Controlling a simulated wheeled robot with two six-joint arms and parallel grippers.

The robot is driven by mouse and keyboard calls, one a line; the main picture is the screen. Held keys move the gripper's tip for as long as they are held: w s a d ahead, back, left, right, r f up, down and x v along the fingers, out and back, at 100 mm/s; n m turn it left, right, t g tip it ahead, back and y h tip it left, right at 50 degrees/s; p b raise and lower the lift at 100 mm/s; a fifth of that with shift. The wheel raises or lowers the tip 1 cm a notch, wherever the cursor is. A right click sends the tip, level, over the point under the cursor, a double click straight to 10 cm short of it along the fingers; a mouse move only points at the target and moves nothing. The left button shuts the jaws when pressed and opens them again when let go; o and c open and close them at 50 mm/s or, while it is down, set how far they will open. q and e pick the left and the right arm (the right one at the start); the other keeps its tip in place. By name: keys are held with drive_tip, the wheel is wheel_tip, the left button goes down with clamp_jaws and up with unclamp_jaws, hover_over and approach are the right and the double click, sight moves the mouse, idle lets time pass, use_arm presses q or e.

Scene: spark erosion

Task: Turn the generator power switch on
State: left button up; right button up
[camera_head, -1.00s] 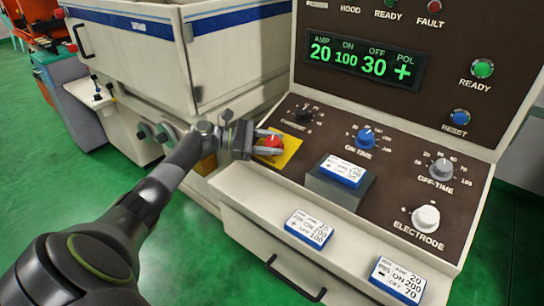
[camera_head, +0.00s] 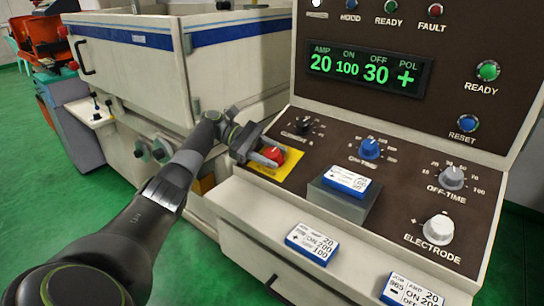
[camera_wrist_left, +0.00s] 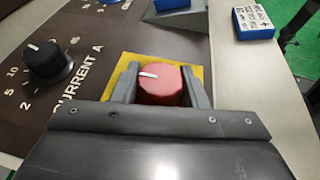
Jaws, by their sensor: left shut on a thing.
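The power switch is a red round knob (camera_head: 274,154) on a yellow plate (camera_head: 290,168) at the left end of the sloping generator panel. My left gripper (camera_head: 268,153) is shut on the red knob, its arm coming in from the lower left. In the left wrist view the red knob (camera_wrist_left: 162,84) sits between the two grey fingers (camera_wrist_left: 161,88), and its white pointer line points left. The yellow plate (camera_wrist_left: 150,60) shows behind it. The fingers hide part of the knob in the head view. My right gripper is not in view.
The black current knob (camera_head: 303,125) is close beside the switch. The blue on-time knob (camera_head: 370,148) and a grey block (camera_head: 338,200) with a blue-and-white card (camera_head: 345,181) stand to the right. More cards (camera_head: 312,244) lie on the front ledge. Green display digits (camera_head: 362,68) are lit.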

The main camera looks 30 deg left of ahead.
sight(266, 151)
use_arm(q)
drive_tip(key=o, duration=1)
drive_tip(key=shift+c, duration=0.2)
drive_tip(key=shift+a, duration=0.1)
drive_tip(key=b+v, duration=0.2)
drive_tip(key=v, duration=0.4)
drive_tip(key=shift+s+a+r+b, duration=0.1)
drive_tip(key=shift+a+r+b, duration=0.2)
drive_tip(key=shift+a, duration=0.3)
drive_tip(key=shift+f, duration=0.1)
